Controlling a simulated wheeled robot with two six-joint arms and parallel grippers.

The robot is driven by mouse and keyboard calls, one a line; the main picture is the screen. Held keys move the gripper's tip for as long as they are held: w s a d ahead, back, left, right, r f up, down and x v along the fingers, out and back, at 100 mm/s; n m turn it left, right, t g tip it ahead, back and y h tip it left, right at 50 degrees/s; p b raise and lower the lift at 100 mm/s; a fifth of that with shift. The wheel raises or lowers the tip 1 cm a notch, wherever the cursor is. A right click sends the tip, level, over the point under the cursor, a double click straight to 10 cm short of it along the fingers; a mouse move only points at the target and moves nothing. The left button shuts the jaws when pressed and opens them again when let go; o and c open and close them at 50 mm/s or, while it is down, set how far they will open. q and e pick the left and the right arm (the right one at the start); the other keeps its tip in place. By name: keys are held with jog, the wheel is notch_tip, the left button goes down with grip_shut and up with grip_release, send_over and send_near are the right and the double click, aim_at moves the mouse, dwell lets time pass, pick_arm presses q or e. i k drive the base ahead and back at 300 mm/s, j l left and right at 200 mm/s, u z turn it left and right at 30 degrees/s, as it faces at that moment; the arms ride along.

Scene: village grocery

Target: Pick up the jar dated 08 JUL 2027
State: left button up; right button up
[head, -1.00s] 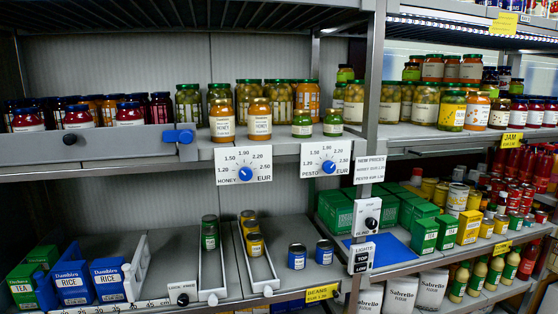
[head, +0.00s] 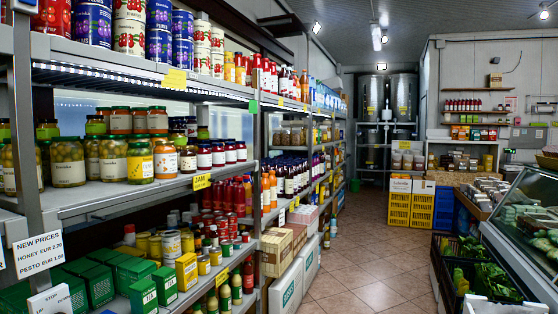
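Several glass jars stand on the middle shelf at left in the head view. Smaller dark jars with white labels (head: 204,156) stand further along, near the JAM tag. No date can be read on any jar, so I cannot tell which is dated 08 JUL 2027. Neither of my grippers is in view.
The shelving (head: 130,197) runs along the left. A tiled aisle floor (head: 355,255) is open beside it. White boxes (head: 285,287) stand at the shelf foot. Yellow crates (head: 399,211) stand at the back. A glass display counter (head: 530,215) and vegetable crates (head: 470,262) line the right.

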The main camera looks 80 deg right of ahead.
aim_at(230, 148)
jog(key=l+z, duration=0.15)
jog(key=l, duration=0.35)
jog(key=l+z, duration=0.2)
jog(key=l, duration=0.25)
jog(key=i+l+z, duration=0.15)
jog(key=l, duration=0.3)
jog(key=l+z, duration=0.2)
jog(key=l, duration=0.25)
jog(key=i+l+z, duration=0.15)
jog(key=l, duration=0.3)
jog(key=i+l, duration=0.15)
jog(key=l, duration=0.25)
jog(key=i+l, duration=0.1)
jog(key=l, duration=0.35)
jog(key=i+l, duration=0.15)
jog(key=l, duration=0.25)
jog(key=i+l, duration=0.1)
jog(key=l, duration=0.3)
jog(key=i+l+z, duration=0.1)
jog(key=l, duration=0.35)
jog(key=i+l, duration=0.2)
jog(key=l, duration=0.2)
jog(key=i+l, duration=0.15)
jog(key=l, duration=0.25)
